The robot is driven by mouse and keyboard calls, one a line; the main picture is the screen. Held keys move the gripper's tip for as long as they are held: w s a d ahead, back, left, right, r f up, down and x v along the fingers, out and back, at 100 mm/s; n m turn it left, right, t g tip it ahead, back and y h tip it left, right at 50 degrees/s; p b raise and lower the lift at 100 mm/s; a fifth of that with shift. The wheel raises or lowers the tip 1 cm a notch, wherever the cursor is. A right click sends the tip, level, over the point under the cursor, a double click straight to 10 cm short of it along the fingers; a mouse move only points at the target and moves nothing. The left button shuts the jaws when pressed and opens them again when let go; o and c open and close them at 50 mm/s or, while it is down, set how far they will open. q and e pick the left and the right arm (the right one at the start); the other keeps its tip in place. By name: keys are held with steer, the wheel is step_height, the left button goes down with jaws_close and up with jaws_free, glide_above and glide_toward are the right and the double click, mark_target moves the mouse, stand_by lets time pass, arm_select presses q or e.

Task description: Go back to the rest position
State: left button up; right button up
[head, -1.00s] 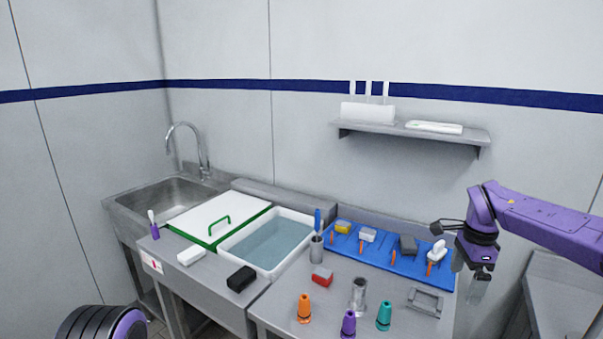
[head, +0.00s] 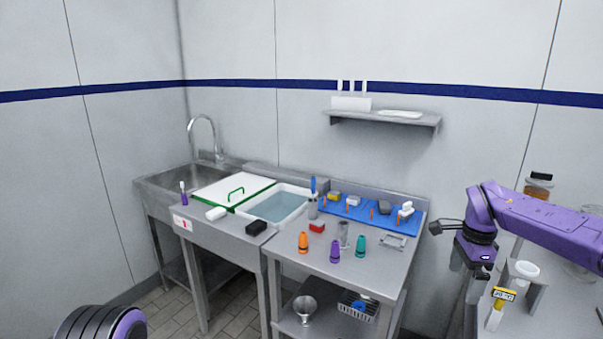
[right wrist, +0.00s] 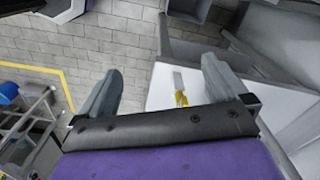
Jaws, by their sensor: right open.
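My right gripper (head: 466,284) hangs pointing down at the right of the head view, to the right of the steel table (head: 385,262). My left gripper is outside both views. A dark and purple rounded part of mine shows at the lower left of the head view.
Cone-shaped pieces in orange (head: 303,243), purple (head: 335,252) and teal (head: 361,246) stand on the table. A blue mat (head: 340,208) with several tools lies behind them. A sink (head: 160,186) is at left. A yellow-labelled item (head: 500,297) stands near my right arm.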

step_height(320, 180, down, 8)
steer(key=s+d+m+t+h, duration=0.2)
steer(key=d+m+h, duration=0.1)
steer(key=h, duration=0.4)
steer(key=s+a+f+n+t+h, duration=0.1)
steer(key=s+a+f+n+t, duration=0.15)
steer(key=f, duration=0.45)
steer(key=s+a+f+n+t, duration=0.2)
steer(key=s+a+f+n, duration=0.2)
steer(key=f, duration=0.3)
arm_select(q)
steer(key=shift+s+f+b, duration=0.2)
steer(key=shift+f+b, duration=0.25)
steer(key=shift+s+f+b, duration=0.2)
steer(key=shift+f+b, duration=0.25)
arm_select(e)
steer(key=s+a+f+n+g+y, duration=0.1)
steer(key=s+f+n, duration=0.2)
steer(key=s, duration=0.7)
steer(key=s+a+f+n+g+y, duration=0.1)
steer(key=s+f+n+y, duration=0.1)
steer(key=s+f, duration=0.4)
steer(key=s+a+f+n+g+y, duration=0.1)
steer(key=s+f+n, duration=0.3)
steer(key=s, duration=0.9)
steer(key=shift+s+a+f+y, duration=0.15)
steer(key=shift+s+a+y, duration=0.15)
steer(key=shift+a+y, duration=0.15)
steer(key=shift+n, duration=0.25)
